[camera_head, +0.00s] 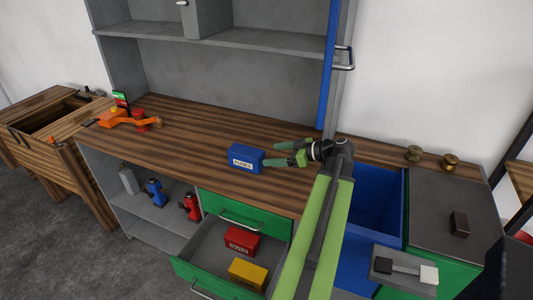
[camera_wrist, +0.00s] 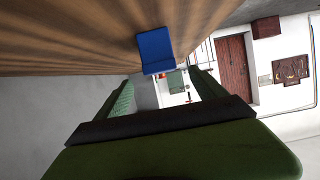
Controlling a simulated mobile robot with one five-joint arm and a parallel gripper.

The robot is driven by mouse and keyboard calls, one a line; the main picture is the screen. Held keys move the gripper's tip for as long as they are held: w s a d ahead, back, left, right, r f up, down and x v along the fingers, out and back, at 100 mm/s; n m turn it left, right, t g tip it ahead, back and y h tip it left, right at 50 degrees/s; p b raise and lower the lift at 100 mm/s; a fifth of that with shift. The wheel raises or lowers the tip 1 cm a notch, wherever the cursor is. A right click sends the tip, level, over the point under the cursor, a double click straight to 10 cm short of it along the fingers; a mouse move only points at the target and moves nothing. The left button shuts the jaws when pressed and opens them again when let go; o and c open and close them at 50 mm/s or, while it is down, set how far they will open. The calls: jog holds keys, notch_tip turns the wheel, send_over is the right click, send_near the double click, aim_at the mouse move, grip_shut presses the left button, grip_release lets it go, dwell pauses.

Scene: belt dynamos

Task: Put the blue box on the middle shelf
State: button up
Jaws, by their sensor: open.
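The blue box (camera_head: 245,158), labelled FUSES, sits on the wooden worktop (camera_head: 190,140) near its front edge. My gripper (camera_head: 271,154) is open, low over the worktop, just right of the box, with its fingers pointing at it. In the wrist view the box (camera_wrist: 155,50) shows ahead of the fingers, near the centre of the gap between my gripper's tips (camera_wrist: 160,82). I cannot tell whether a finger touches the box. Above the worktop, a grey shelf (camera_head: 265,40) spans the upper cabinet; its visible part is bare.
An open drawer (camera_head: 200,262) below holds a red box (camera_head: 241,240) and a yellow box (camera_head: 248,273). An orange tool (camera_head: 130,118) stands left on the worktop. A blue cabinet door (camera_head: 328,75) stands right of the shelf. A blue bin (camera_head: 376,195) is at the right.

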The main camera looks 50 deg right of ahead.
aim_at(262, 156)
jog(key=shift+t, duration=0.4)
jog(key=s, duration=0.1)
jog(key=s+d, duration=0.1)
jog(key=s, duration=0.2)
jog(key=shift+s+d+r+b, duration=0.1)
jog(key=shift+s+d+b, duration=0.25)
jog(key=shift+b, duration=0.05)
jog(key=b+x, duration=0.3)
jog(key=x, duration=0.8)
jog(key=shift+w+a, duration=0.25)
jog(key=shift+w, duration=0.1)
jog(key=shift+r+b+x, duration=0.15)
jog(key=shift+b+x, duration=0.2)
jog(key=shift+x, duration=1.15)
jog(key=shift+r+b+x, duration=0.2)
jog(key=shift+b+x, duration=0.1)
jog(key=shift+x, duration=1.2)
jog(key=shift+a+r, duration=0.1)
jog(key=shift+a, duration=0.05)
grip_shut()
